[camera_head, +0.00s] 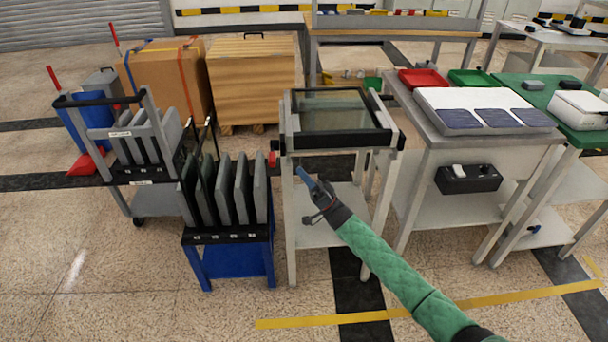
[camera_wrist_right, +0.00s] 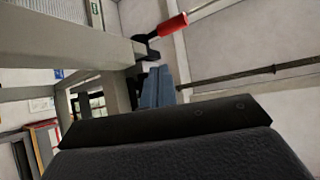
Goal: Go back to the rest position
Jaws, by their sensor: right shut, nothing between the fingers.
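My right gripper (camera_head: 304,174) reaches in from the lower right on a green-sleeved arm. Its blue fingers are together and empty. It is in front of the light grey stand with the glass-topped black frame (camera_head: 338,138), below the frame's front edge. The closed blue fingers also show in the right wrist view (camera_wrist_right: 158,88), near grey stand legs and below a red handle (camera_wrist_right: 172,25). I cannot tell from these views how wide the gap to the stand is. My left gripper is not in view.
A blue rack (camera_head: 228,236) of grey panels stands left of the stand, with another panel cart (camera_head: 150,200) beyond it. A grey table (camera_head: 440,145) with dark blue panels on a white tray stands right. The floor in front is open, with a yellow line (camera_head: 420,309).

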